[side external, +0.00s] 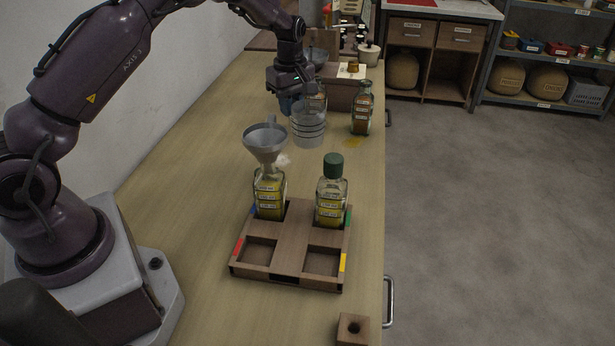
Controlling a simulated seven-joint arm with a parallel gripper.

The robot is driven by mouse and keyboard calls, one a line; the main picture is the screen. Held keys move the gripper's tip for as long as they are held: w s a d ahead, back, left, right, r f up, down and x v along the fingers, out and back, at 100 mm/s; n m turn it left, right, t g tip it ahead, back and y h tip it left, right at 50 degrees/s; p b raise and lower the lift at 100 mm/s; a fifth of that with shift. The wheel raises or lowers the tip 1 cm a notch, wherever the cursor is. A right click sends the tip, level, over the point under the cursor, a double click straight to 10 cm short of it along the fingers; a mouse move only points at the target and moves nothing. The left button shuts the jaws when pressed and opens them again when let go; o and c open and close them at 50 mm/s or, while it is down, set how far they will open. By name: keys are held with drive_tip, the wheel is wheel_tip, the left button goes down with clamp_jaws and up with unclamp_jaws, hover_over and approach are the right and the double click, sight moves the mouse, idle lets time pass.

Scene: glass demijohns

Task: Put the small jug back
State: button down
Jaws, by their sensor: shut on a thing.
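The small jug (309,128) is clear, with dark measuring lines, and looks empty. It is upright beyond the wooden tray. My gripper (291,104) is shut on the jug at its upper left side; the fingertips are partly hidden. I cannot tell if the jug's base touches the bench. A grey funnel (266,143) sits in the neck of a bottle with yellow liquid (270,197), in the tray's back left compartment. A green-capped bottle with yellow liquid (331,203) stands in the back right one.
The wooden tray (292,242) has two empty front compartments. A bottle of brownish liquid (362,112) stands right of the jug, near a yellowish spill (353,142). Another bottle (316,95) and a brown box (345,96) are behind. A holed wooden block (352,329) lies in front.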

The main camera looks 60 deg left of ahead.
wheel_tip(320, 180, down, 11)
drive_tip(key=shift+r, duration=0.1)
idle(0.3)
drive_tip(key=c, duration=1.1)
unclamp_jaws()
